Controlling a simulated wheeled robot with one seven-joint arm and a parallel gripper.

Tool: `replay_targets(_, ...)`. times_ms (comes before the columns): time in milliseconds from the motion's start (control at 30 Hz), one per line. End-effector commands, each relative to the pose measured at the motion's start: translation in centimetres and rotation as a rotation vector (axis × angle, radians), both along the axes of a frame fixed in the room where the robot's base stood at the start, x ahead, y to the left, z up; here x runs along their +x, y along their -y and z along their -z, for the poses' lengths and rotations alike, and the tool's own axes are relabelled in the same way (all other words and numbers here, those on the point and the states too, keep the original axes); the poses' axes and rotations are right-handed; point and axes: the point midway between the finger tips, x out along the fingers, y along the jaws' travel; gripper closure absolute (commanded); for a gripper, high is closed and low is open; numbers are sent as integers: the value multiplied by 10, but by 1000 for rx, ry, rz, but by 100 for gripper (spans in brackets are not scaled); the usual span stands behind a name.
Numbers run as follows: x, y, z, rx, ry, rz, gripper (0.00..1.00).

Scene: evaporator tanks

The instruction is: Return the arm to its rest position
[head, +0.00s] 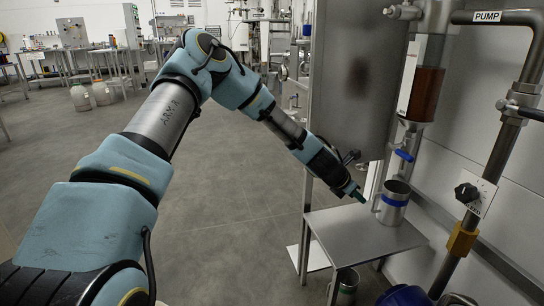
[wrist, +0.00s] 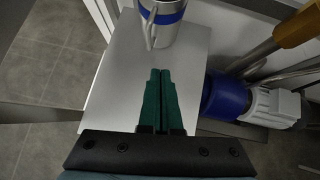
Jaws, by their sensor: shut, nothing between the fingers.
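My arm reaches forward and right across the head view, bent at the elbow. My gripper (head: 359,195) is at its end, above the left part of a small metal shelf (head: 350,238). In the wrist view my gripper's green fingers (wrist: 160,76) are together with nothing between them. A metal mug with a blue band (head: 393,203) stands upright on the shelf, just right of the fingertips. It also shows at the top of the wrist view (wrist: 163,20), beyond the fingertips, its handle toward them. A gap seems to separate fingers and mug.
A large steel tank (head: 355,80) stands close beside my forearm. A sight glass with brown liquid (head: 426,90), a blue-handled valve (head: 403,155) and a pump pipe (head: 500,150) are at right. A blue motor (wrist: 226,97) sits below the shelf. Open floor (head: 235,220) lies left.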

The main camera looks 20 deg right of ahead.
Motion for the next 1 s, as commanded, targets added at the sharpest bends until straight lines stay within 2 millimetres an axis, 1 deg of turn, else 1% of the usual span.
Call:
replay_targets(67,0,-1,0,1,3,2,100)
replay_targets(167,5,-11,-3,19,50,45,100)
replay_targets(267,15,-42,-10,75,169,159,100)
replay_targets(367,31,-94,-20,172,339,338,100)
replay_targets(400,37,-119,-25,218,406,417,100)
replay_targets(467,45,-158,-32,291,496,540,100)
replay_targets(500,49,-186,-38,340,549,617,100)
replay_targets(567,53,-227,-47,412,615,734,100)
replay_targets(600,55,-256,-54,459,652,810,100)
replay_targets(633,55,-277,-59,493,675,866,100)
replay_targets(667,55,-298,-64,526,696,923,100)
replay_targets(700,53,-327,-72,568,718,996,100)
replay_targets(767,47,-367,-82,620,740,1103,100)
replay_targets(800,41,-391,-89,650,750,1168,100)
replay_targets(900,25,-442,-104,701,759,1306,100)
replay_targets(1000,6,-482,-115,729,755,1417,100)
